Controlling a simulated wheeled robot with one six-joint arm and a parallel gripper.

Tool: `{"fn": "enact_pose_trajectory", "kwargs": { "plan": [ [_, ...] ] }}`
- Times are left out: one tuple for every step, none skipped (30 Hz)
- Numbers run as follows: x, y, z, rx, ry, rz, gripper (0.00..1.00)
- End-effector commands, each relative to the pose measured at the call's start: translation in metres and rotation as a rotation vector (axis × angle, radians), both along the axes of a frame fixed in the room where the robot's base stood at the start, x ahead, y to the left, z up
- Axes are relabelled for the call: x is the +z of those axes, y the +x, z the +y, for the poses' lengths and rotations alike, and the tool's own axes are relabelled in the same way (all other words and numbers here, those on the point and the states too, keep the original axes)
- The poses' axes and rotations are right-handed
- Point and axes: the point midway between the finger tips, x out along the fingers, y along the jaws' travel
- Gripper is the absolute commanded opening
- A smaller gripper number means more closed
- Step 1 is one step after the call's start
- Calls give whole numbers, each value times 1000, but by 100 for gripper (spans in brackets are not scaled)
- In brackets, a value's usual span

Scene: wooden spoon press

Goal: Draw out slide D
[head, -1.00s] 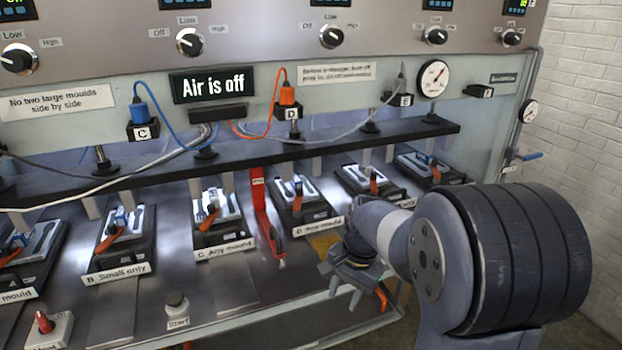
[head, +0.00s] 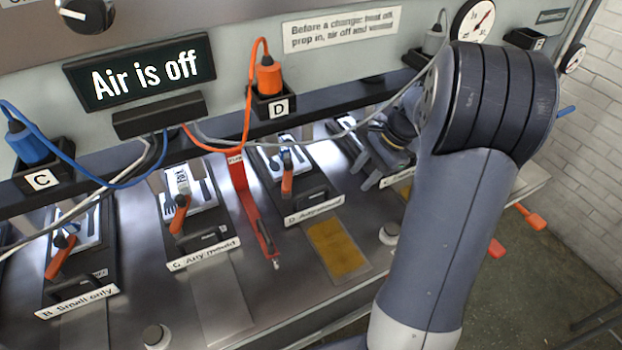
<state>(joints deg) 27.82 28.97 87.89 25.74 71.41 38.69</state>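Slide D (head: 322,196) is the dark plate right of the red bar, with the label "D Any mould" (head: 314,211) on its front edge and a black handle behind the label. A mould with an orange-handled clamp (head: 287,181) sits on it. The slide appears pushed in under the dark beam. My gripper (head: 378,182) is right of slide D, over the neighbouring slide and apart from D's handle. Its fingers look spread and empty. My arm hides much of the neighbouring slide.
A red bar (head: 255,212) lies left of slide D. An orange plug (head: 268,76) sits in holder D, its cable hanging above the slides. The sign (head: 140,73) reads "Air is off". A yellow pad (head: 338,248) lies in front of slide D, beside a round button (head: 389,234).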

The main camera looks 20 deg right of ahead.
Motion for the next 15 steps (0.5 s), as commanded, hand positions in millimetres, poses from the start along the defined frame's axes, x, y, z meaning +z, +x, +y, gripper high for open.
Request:
{"fn": "enact_pose_trajectory", "kwargs": {
  "plan": [
    [2, 2, 11, 6, 1, 0, 36],
    [2, 4, 18, 7, 1, 0, 36],
    [2, 6, 26, 7, 1, 1, 36],
    [2, 7, 33, 8, 0, 1, 36],
    [2, 9, 39, 7, 0, 0, 36],
    [2, 11, 48, 9, -1, 0, 36],
    [2, 13, 54, 8, -1, 1, 36],
    [2, 14, 61, 8, -1, 0, 36],
    [2, 16, 70, 9, -1, 0, 36],
    [2, 18, 76, 7, 0, 1, 36],
    [2, 20, 82, 8, 0, 0, 36],
    [2, 22, 90, 7, -1, 1, 36],
    [2, 23, 97, 8, 0, 1, 36],
    [1, 24, 102, 7, -1, 1, 36],
    [-10, 24, 103, 4, 0, 5, 36]
  ]
}}
